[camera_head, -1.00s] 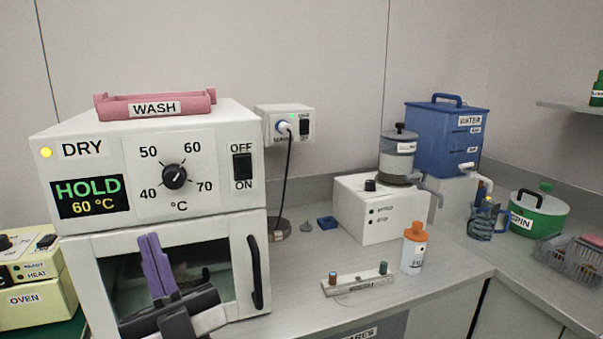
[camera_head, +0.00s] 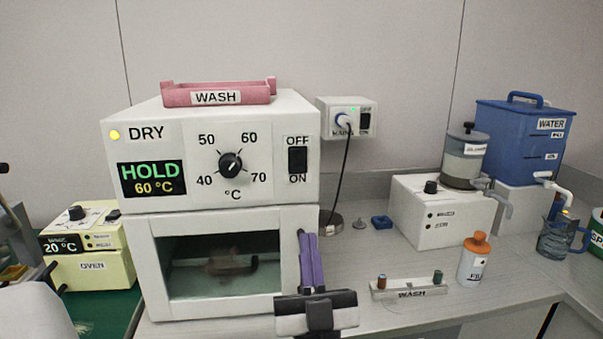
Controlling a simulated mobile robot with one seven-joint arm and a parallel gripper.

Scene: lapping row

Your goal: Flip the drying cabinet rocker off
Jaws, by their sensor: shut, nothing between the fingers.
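The drying cabinet (camera_head: 210,200) is a white box marked DRY, with a lit yellow lamp and a display (camera_head: 152,179) reading HOLD 60 °C. Its black rocker (camera_head: 298,160) is on the upper right of the front panel, between OFF above and ON below. I cannot tell which way the rocker is tilted. A dial (camera_head: 230,164) sits left of the rocker. My gripper (camera_head: 309,240) has purple fingers, shut and empty, pointing up. It shows below the rocker, in front of the cabinet's lower right edge, and hides part of the door handle (camera_head: 304,248).
A pink WASH tray (camera_head: 218,93) sits on top of the cabinet. A mains socket (camera_head: 346,118) with a plugged-in cable is on the wall to the right. A small rack (camera_head: 408,289) and an orange-capped bottle (camera_head: 474,260) stand on the bench at right. A yellow oven (camera_head: 90,265) is at left.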

